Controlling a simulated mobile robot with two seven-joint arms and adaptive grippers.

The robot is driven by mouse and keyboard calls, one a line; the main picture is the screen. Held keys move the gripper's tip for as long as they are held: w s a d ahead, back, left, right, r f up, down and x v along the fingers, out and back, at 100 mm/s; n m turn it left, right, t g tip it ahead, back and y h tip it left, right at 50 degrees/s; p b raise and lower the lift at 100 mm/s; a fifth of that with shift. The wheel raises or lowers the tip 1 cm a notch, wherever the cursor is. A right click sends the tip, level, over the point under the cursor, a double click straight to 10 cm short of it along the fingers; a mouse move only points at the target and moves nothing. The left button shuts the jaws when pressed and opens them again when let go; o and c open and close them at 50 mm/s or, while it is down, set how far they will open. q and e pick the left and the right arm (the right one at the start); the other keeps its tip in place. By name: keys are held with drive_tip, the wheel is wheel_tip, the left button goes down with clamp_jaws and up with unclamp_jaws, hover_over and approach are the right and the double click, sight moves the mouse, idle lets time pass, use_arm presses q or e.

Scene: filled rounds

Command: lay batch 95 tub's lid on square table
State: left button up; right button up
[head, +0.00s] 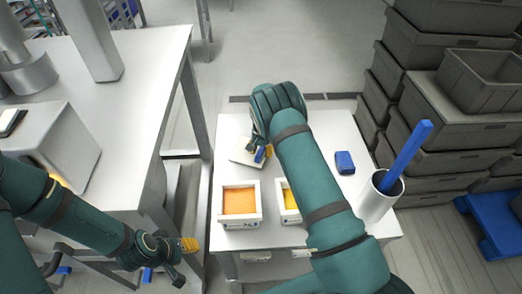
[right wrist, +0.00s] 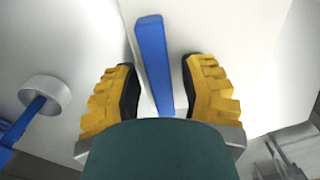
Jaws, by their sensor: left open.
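A white lid (head: 243,155) with a blue bar handle (head: 260,154) is at the back left of the square table (head: 318,130). My right gripper (head: 258,146) is over it. In the right wrist view the blue handle (right wrist: 153,60) stands between the open yellow fingers (right wrist: 158,95), with gaps on both sides. An open tub with orange filling (head: 240,203) stands at the table's front left. A tub with yellow filling (head: 290,200) is beside it, partly hidden by my right arm. Their labels are too small to read. My left gripper (head: 188,245) is open and empty, left of the table.
A white cup (head: 378,197) holding a blue stick stands at the table's right edge. A small blue object (head: 345,162) lies behind it. Grey crates (head: 440,115) are stacked at the right. A bigger white table (head: 135,95) fills the left. The table's back strip is clear.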

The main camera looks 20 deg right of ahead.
drive_tip(key=shift+r, duration=0.1)
wheel_tip(320, 180, up, 12)
drive_tip(key=shift+p, duration=0.3)
idle(0.4)
drive_tip(key=shift+s+d, duration=0.1)
idle(0.3)
